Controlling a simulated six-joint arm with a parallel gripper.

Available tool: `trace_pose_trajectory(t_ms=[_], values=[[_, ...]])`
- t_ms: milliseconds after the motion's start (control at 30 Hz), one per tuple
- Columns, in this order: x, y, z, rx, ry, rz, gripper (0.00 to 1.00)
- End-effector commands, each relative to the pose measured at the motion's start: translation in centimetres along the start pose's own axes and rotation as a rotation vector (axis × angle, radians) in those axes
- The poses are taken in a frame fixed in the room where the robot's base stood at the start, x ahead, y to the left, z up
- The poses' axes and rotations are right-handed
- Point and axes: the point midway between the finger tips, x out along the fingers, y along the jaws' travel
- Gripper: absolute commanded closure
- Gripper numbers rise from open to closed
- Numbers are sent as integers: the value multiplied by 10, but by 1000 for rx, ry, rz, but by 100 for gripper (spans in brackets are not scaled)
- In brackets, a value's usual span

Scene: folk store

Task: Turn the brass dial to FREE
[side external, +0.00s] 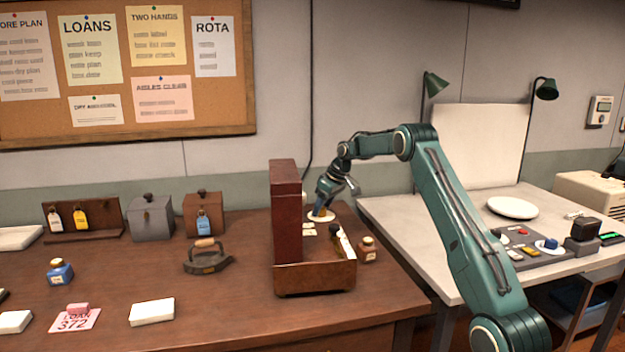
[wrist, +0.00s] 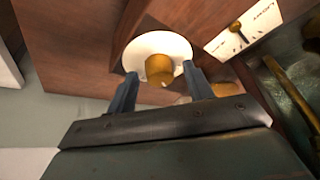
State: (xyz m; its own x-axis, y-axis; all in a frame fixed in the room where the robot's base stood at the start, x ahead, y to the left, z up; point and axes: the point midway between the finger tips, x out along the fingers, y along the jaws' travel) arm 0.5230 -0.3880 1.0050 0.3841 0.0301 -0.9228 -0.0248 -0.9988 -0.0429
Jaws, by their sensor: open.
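The brass dial (wrist: 160,68) is a short round knob on a white disc (wrist: 150,43) in the wrist view. My gripper (wrist: 161,74) is open, with one blue-grey finger on each side of the dial. I cannot tell whether either finger touches it. In the side view my gripper (side external: 321,209) points down over the disc and mostly hides the dial. No FREE mark is readable on the disc, and the dial's setting cannot be told.
A small brown bottle (side external: 367,250) is right of the tray. A white card with a small brass piece (wrist: 238,28) lies near the disc. An iron (side external: 207,259) stands left.

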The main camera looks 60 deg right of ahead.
Motion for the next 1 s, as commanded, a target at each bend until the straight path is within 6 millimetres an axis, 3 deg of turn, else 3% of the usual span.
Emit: trace_pose_trajectory(t_ms=[167, 400, 1000], values=[[0, 0, 0, 0, 0, 0, 48], [0, 0, 0, 0, 0, 0, 93], [0, -2, 0, 119, 4, 48, 93]])
